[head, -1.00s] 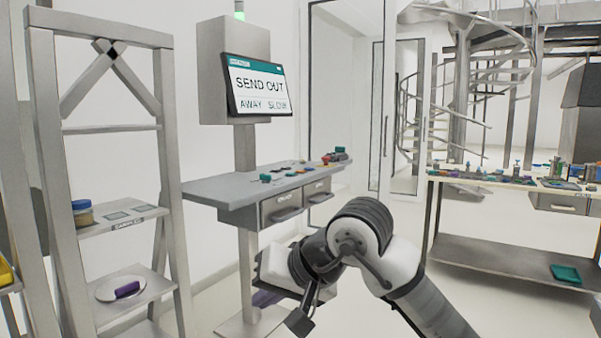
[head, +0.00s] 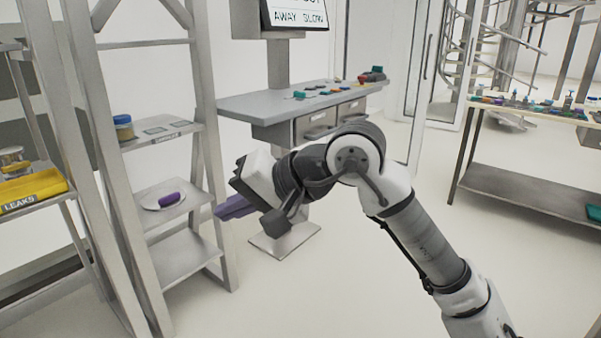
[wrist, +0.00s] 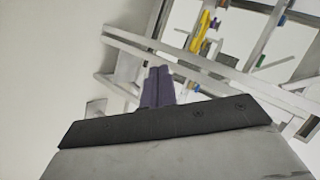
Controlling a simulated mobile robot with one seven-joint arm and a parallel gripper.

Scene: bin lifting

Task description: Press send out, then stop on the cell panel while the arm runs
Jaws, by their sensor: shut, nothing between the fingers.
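The cell panel (head: 240,104) is a grey console on a post, with several small coloured buttons (head: 318,92) along its top. Their labels are too small to read. Its screen (head: 296,15) is cut off at the top, with "AWAY SLOW" partly legible. My gripper (head: 222,212) is in front of and below the console, left of its post, pointing left towards the shelf rack and touching nothing. Its purple fingers are together and empty. In the wrist view the fingers (wrist: 157,88) also show closed.
A grey shelf rack (head: 210,150) on the left holds a jar (head: 124,127) and a plate with a purple item (head: 169,199). A yellow tray marked "LEAKS" (head: 40,186) is at far left. A workbench (head: 520,180) with small parts stands right. Floor between is clear.

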